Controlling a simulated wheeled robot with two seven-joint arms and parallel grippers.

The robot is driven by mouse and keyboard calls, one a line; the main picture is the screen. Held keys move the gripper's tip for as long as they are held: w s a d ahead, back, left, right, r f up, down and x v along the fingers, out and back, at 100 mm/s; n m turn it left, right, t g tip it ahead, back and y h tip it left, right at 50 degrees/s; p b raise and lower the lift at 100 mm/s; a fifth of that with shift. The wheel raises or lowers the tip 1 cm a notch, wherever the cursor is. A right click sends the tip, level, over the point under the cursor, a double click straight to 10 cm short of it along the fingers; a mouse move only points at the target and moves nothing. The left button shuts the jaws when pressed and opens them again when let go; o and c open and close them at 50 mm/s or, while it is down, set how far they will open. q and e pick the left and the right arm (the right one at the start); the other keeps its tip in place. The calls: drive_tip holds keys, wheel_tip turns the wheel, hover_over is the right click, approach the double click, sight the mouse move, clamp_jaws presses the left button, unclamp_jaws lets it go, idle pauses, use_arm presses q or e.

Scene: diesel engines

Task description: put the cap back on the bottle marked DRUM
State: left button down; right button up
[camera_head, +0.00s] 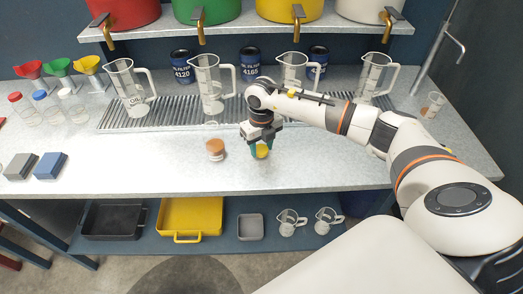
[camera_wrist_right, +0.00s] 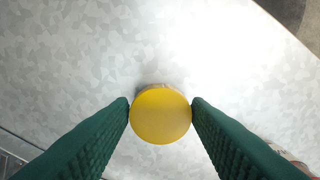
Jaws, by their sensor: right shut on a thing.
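My right gripper (camera_head: 260,149) is low over the front middle of the bench, its green fingers shut on a round yellow cap (camera_head: 262,151). In the right wrist view the yellow cap (camera_wrist_right: 160,115) sits between the two fingertips (camera_wrist_right: 160,112), touched on both sides. I cannot tell whether anything is under it or whether it touches the bench. A small clear container with an orange-brown top (camera_head: 215,149) stands just left of the gripper. Three clear bottles (camera_head: 47,108) with red, blue and white caps stand at the far left. I cannot read DRUM on any bottle. My left gripper is not in view.
Clear jugs (camera_head: 131,90) stand on a ribbed grate (camera_head: 175,116) behind, with dark blue filter cans (camera_head: 181,68). Funnels (camera_head: 58,67) and grey and blue blocks (camera_head: 50,166) are at the left. A small beaker (camera_head: 433,104) stands at the right. The front left-middle bench (camera_head: 130,170) is clear.

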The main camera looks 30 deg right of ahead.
sight(262, 150)
wheel_tip(262, 150, up, 8)
drive_tip(key=shift+r+b, duration=0.15)
drive_tip(key=shift+b, duration=0.6)
